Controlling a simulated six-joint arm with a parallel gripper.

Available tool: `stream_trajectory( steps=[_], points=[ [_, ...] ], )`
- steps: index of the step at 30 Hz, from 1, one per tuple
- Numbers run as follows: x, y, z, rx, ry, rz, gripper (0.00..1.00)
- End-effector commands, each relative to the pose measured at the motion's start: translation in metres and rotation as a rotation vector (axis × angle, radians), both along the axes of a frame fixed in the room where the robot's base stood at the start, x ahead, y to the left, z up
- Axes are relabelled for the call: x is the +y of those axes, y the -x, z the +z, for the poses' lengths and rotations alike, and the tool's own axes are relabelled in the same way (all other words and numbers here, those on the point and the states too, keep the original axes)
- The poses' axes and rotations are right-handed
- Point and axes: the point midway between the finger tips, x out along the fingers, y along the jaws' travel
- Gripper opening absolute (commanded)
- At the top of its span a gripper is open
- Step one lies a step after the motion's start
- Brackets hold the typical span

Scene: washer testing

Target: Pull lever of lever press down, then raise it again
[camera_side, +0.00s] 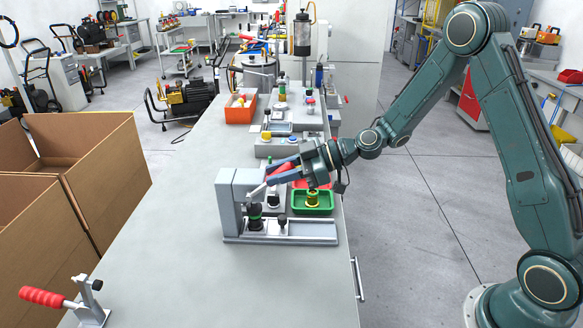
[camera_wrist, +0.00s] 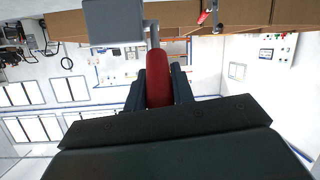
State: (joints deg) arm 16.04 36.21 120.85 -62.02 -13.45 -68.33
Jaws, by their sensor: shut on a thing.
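The grey lever press (camera_side: 230,205) stands on the bench in the side view, with a dark round part (camera_side: 255,217) under its head. Its lever has a red handle (camera_side: 282,175) and slants upward to the right from the press. My gripper (camera_side: 278,173) is at this handle, reaching in from the right. In the wrist view, the red handle (camera_wrist: 158,80) lies between the two dark fingers of my gripper (camera_wrist: 158,88), which is shut on it. The grey lever rod runs from the handle to the press body (camera_wrist: 113,22). The fingers partly hide the handle in the side view.
A green tray (camera_side: 327,208) holding a yellow-green part (camera_side: 312,197) sits right behind the press base. An orange bin (camera_side: 240,109) and small fixtures stand farther back. A red-handled clamp (camera_side: 90,305) is at the front left. The bench left of the press is clear.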

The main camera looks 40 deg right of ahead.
Motion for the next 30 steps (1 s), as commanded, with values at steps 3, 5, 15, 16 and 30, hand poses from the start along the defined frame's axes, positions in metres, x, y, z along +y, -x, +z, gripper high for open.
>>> stream_trajectory(
  steps=[3,5,15,16,30],
  points=[
    [-0.005,0.003,-0.005,-0.042,-0.045,-0.004,0.0],
    [-0.006,0.004,-0.007,-0.062,-0.067,-0.005,0.0],
    [-0.01,0.008,-0.015,-0.142,-0.139,-0.002,0.0],
    [-0.01,0.008,-0.015,-0.145,-0.142,-0.002,0.0],
    [-0.01,0.009,-0.016,-0.158,-0.152,0.001,0.0]
  ],
)
